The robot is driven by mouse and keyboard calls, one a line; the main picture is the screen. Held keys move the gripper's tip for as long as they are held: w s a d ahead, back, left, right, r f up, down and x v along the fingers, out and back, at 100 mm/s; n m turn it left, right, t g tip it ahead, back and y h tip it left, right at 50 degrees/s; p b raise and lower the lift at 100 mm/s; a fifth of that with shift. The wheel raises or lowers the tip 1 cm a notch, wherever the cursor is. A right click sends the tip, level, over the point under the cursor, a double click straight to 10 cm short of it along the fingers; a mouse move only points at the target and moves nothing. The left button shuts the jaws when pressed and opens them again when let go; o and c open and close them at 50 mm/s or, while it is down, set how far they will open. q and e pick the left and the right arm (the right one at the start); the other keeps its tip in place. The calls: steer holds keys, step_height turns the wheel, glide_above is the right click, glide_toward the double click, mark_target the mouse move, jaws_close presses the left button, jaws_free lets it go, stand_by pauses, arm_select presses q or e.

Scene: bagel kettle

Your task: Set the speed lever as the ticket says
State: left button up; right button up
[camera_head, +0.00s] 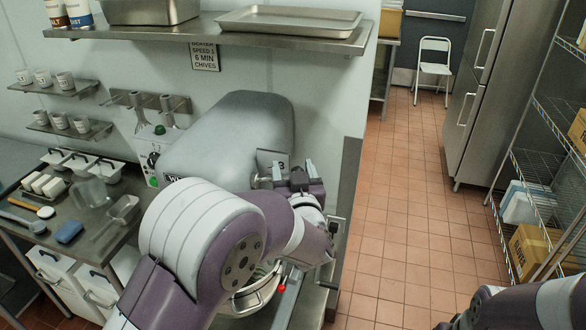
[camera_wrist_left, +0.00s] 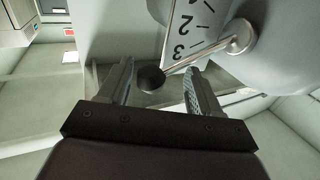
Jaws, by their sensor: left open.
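The ticket (camera_head: 205,57) hangs on the wall under the shelf and reads "BEATER SPEED 1, 6 MIN, CHIVES". The speed lever in the left wrist view is a metal rod with a black knob (camera_wrist_left: 151,78), turning on a round pivot (camera_wrist_left: 240,36). The rod lies by the 3 end of the white speed plate (camera_wrist_left: 194,32); 2 is farther along. My left gripper (camera_wrist_left: 159,68) is open, its fingers on either side of the knob with visible gaps. In the head view my left gripper (camera_head: 296,173) is at the mixer's (camera_head: 243,120) side, hiding the lever.
A steel bowl (camera_head: 250,300) is partly hidden below my left arm. A counter on the left holds white containers (camera_head: 75,163) and a blue sponge (camera_head: 69,232). The tiled aisle (camera_head: 400,220) is clear. A wire rack (camera_head: 540,190) stands at the right.

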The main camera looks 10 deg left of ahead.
arm_select(q)
steer(key=shift+d, duration=0.1)
steer(key=shift+c, duration=0.3)
steer(key=shift+w+d, duration=0.1)
steer(key=shift+d, duration=0.05)
steer(key=c, duration=0.5)
jaws_close()
steer(key=shift+f, duration=0.15)
steer(key=shift+f, duration=0.1)
